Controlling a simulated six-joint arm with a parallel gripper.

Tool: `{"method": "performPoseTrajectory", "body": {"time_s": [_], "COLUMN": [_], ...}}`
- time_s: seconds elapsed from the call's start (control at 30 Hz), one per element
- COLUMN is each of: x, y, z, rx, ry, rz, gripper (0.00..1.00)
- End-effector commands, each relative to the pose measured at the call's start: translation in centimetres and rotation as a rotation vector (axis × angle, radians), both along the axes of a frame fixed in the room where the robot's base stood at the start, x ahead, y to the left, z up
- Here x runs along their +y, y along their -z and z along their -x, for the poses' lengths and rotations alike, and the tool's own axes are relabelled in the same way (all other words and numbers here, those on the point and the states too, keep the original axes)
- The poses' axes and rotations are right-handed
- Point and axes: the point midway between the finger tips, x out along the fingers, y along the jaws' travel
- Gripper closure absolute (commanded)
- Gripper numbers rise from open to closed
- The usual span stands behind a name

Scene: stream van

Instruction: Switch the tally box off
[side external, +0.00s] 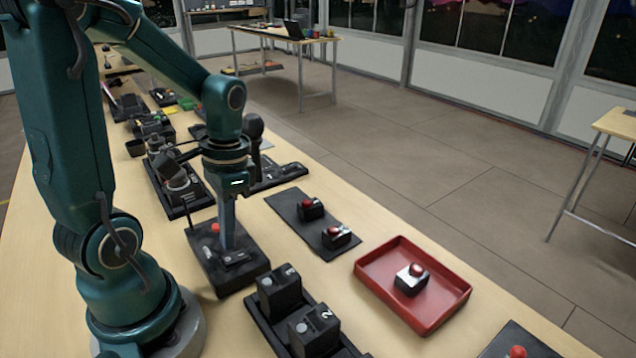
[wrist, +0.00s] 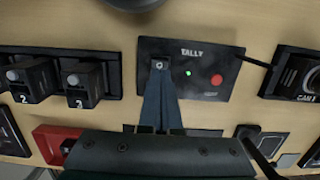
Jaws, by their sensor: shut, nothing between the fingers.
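The tally box (side external: 257,277) is a black box on the wooden table. In the wrist view its panel (wrist: 218,56) is marked TALLY, with a lit green light (wrist: 188,73) and a red button (wrist: 217,79). My gripper (side external: 231,247) points down over the box, with its fingers shut and empty. In the wrist view its fingertips (wrist: 158,72) are at the panel's left end, by a small metal switch part (wrist: 157,64). The fingers hide much of that area. I cannot tell whether they touch the switch or which way it is set.
A dark mat (side external: 290,203) bears two similar boxes. Numbered black blocks (side external: 315,329) stand close to the tally box in front. Dark equipment (side external: 178,188) stands behind. A cable runs off the panel's right side.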

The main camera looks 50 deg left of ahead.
Motion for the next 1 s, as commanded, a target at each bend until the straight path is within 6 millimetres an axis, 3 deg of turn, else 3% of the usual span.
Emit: {"method": "performPoseTrajectory", "body": {"time_s": [0.27,1.0], "x": [0.0,0.0], "y": [2.2,2.8], "z": [0.3,0.5], "rx": [0.002,-0.001], "ry": [0.0,0.001], "rz": [0.0,-0.001], "gripper": [1.0,1.0]}}
